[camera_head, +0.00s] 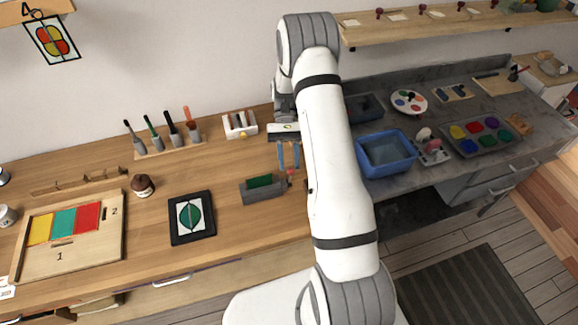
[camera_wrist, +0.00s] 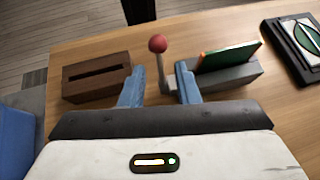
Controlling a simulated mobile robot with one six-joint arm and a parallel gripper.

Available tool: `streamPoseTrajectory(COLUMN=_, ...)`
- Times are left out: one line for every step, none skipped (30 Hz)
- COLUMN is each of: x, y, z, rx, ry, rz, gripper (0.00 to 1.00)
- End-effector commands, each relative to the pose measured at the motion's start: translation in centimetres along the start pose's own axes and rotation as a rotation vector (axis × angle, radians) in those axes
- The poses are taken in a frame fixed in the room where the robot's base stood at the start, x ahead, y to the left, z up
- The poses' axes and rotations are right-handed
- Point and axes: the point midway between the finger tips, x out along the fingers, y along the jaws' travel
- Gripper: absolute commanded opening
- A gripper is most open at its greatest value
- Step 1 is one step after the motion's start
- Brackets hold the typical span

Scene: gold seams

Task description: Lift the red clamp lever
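The red clamp lever is a pale stem topped by a red ball (camera_wrist: 158,44). It stands at the end of a grey clamp block (camera_wrist: 232,77) that holds a green plate with an orange edge (camera_wrist: 230,55). My gripper (camera_wrist: 160,84) is open, with its blue fingers apart. In the wrist view the stem shows in the gap between the fingers, nearer the right one; I cannot tell whether they touch. In the head view my gripper (camera_head: 289,156) points down just above the red ball (camera_head: 290,172), and the clamp block (camera_head: 264,194) lies to its left.
A brown slotted block (camera_wrist: 97,76) stands on the other side of the lever. A black-framed leaf picture (camera_head: 192,217) lies left of the clamp. A blue bin (camera_head: 386,168) stands right, beyond my arm. A white holder (camera_head: 239,131) is behind.

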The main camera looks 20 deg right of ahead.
Motion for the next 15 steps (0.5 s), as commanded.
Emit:
streamPoseTrajectory(x=-0.8, y=0.0, z=-0.3, rx=0.0, ry=0.004, rz=0.0, gripper=0.29)
streamPoseTrajectory(x=-1.4, y=0.0, z=-0.3, rx=0.0, ry=0.005, rz=-0.001, gripper=0.29)
streamPoseTrajectory(x=-2.1, y=0.0, z=-0.4, rx=0.0, ry=0.005, rz=-0.001, gripper=0.29)
streamPoseTrajectory(x=-2.7, y=0.0, z=-0.3, rx=0.0, ry=0.004, rz=-0.001, gripper=0.29)
streamPoseTrajectory(x=-3.2, y=0.1, z=-0.3, rx=0.0, ry=0.005, rz=0.0, gripper=0.29)
streamPoseTrajectory(x=-3.8, y=0.1, z=-0.3, rx=0.0, ry=0.004, rz=0.0, gripper=0.29)
streamPoseTrajectory(x=-4.2, y=0.0, z=-0.3, rx=0.001, ry=0.004, rz=0.0, gripper=0.29)
streamPoseTrajectory(x=-4.5, y=0.0, z=-0.2, rx=0.001, ry=0.002, rz=0.0, gripper=0.29)
streamPoseTrajectory(x=-4.9, y=0.0, z=-0.2, rx=0.001, ry=0.003, rz=0.0, gripper=0.29)
streamPoseTrajectory(x=-5.2, y=0.0, z=-0.2, rx=0.0, ry=0.002, rz=0.001, gripper=0.29)
streamPoseTrajectory(x=-5.4, y=0.0, z=-0.1, rx=0.0, ry=0.002, rz=0.001, gripper=0.29)
streamPoseTrajectory(x=-5.6, y=0.0, z=-0.1, rx=0.0, ry=0.002, rz=0.001, gripper=0.29)
streamPoseTrajectory(x=-5.7, y=0.0, z=-0.1, rx=0.0, ry=0.002, rz=0.001, gripper=0.29)
streamPoseTrajectory(x=-5.8, y=0.0, z=-0.1, rx=0.0, ry=0.001, rz=0.001, gripper=0.29)
streamPoseTrajectory(x=-5.8, y=0.0, z=0.0, rx=0.0, ry=0.001, rz=0.001, gripper=0.29)
